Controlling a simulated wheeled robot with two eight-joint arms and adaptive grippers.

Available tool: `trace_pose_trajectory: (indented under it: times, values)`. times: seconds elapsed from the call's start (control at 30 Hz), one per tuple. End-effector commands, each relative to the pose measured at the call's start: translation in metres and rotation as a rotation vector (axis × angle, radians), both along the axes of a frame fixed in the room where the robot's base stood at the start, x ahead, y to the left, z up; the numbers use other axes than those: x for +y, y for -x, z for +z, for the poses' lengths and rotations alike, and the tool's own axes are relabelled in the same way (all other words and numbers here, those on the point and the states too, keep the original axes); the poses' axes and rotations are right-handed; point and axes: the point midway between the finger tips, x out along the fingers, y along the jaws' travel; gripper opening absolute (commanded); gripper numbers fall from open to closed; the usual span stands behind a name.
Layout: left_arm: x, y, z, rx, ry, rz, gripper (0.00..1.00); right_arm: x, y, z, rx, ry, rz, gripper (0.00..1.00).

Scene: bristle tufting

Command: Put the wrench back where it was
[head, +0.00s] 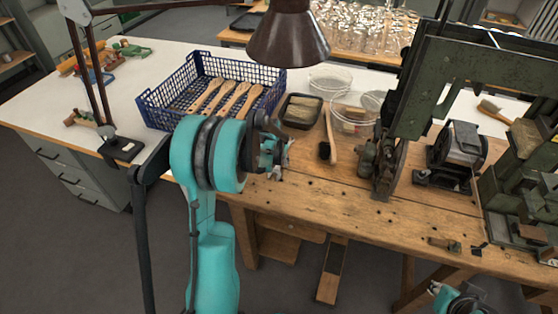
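I cannot pick out a wrench for certain in the head view. My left gripper (277,158) is over the front edge of the wooden workbench (330,205), in front of the blue crate. Its fingers are small and partly hidden by my own wrist, so I cannot tell whether they are open or hold something. My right gripper (442,292) shows only in part at the bottom right, low in front of the bench. Its fingers are too unclear to read.
A blue crate (163,108) holds several wooden brush handles. A dark tray (300,111), a brush (328,150) and clear bowls (355,118) stand right of it. A lamp (289,38) hangs above. Green machines (440,80) crowd the right. The bench's front middle is mostly clear.

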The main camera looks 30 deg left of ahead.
Motion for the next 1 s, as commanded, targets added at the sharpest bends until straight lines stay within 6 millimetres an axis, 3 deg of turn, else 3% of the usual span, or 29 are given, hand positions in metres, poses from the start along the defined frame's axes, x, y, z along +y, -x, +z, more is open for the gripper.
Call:
trace_pose_trajectory:
  times: [0.37, 0.8, 1.0]
  values:
    - [0.0, 0.001, 0.007, 0.0, 0.0, 0.0, 0.37, 0.0, 0.0, 0.005, 0.0, 0.0, 0.0, 0.0]
    - [-0.008, 0.034, 0.09, 0.0, 0.0, 0.001, 0.37, 0.0, 0.0, 0.041, 0.0, 0.0, 0.0, 0.0]
    - [-0.011, 0.044, 0.111, 0.0, 0.0, 0.0, 0.37, 0.0, 0.0, 0.048, 0.0, 0.0, 0.0, 0.0]
